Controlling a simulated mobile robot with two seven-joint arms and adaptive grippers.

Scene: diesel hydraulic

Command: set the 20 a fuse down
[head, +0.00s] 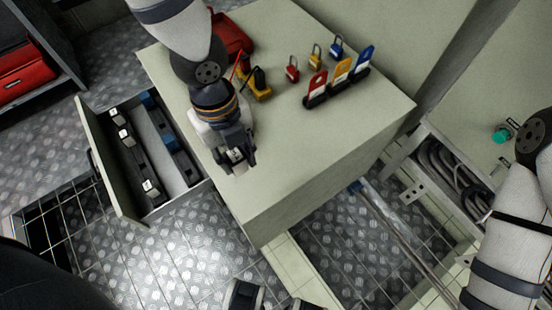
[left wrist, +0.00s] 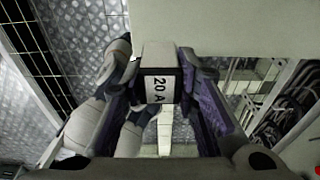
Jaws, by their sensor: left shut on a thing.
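The 20 A fuse (left wrist: 161,92) is a pale block with a dark band and a white "20 A" label. It is between the fingers of my left gripper (head: 236,160), which is shut on it. In the head view the gripper hangs over the front left part of the pale cabinet top (head: 290,150), near its edge, and mostly hides the fuse. I cannot tell whether the fuse touches the top. My right arm shows at the right edge of the head view, but I cannot make out its gripper.
A yellow-and-black meter (head: 260,88), a red case (head: 232,35), several padlocks (head: 316,56) and a rack of coloured tags (head: 338,88) stand farther back. The front right of the top is clear.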

